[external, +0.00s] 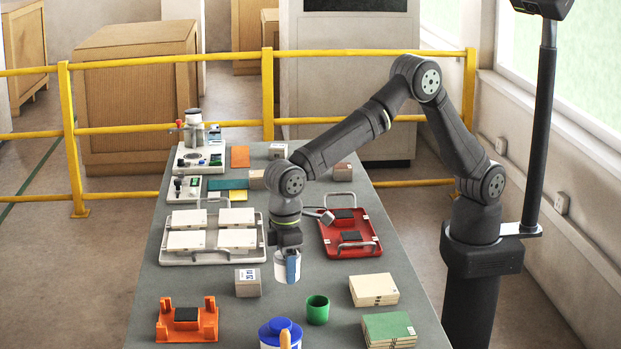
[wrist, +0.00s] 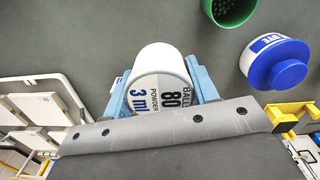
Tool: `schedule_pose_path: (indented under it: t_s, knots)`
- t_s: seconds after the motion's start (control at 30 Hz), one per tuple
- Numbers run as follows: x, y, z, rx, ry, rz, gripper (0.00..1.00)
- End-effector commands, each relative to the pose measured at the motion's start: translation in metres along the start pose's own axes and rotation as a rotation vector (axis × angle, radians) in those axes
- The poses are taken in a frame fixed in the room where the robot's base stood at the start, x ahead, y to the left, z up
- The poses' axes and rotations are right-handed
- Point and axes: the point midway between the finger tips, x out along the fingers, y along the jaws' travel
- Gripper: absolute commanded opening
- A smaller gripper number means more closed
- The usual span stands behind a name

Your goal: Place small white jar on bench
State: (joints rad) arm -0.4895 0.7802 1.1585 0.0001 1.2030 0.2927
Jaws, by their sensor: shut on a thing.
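The small white jar (wrist: 158,75) is held between the blue fingers of my gripper (wrist: 160,88) in the wrist view. Its label reads "BALL", "80", "POWDER" and "3 ml". In the external view the jar (external: 281,262) shows below my wrist, partly covered by a blue finger of my gripper (external: 290,266). My gripper is shut on the jar. The grey bench (external: 330,275) lies below; I cannot tell whether the jar touches it.
A labelled cube (external: 248,283) stands left of the jar. A green cup (external: 317,310) and a blue-lidded jar (external: 281,335) stand nearer. A red tray (external: 331,246) lies to the right, a tray of white tiles (external: 185,258) to the left. An orange holder (external: 187,325) is front left.

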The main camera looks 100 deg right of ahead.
Motion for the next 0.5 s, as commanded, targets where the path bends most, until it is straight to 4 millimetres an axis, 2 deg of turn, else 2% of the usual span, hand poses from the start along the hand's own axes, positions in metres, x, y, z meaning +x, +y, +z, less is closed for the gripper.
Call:
schedule_pose_path:
  t_s: [0.1,0.2,0.37,0.5]
  knots:
    - [0.015,-0.024,-0.005,-0.002,0.000,0.000,0.27]
    - [0.021,-0.035,-0.008,-0.001,0.001,0.000,0.27]
    - [0.028,-0.041,-0.009,0.001,0.001,0.000,0.27]
    - [0.045,-0.041,-0.009,0.001,-0.002,0.001,0.27]
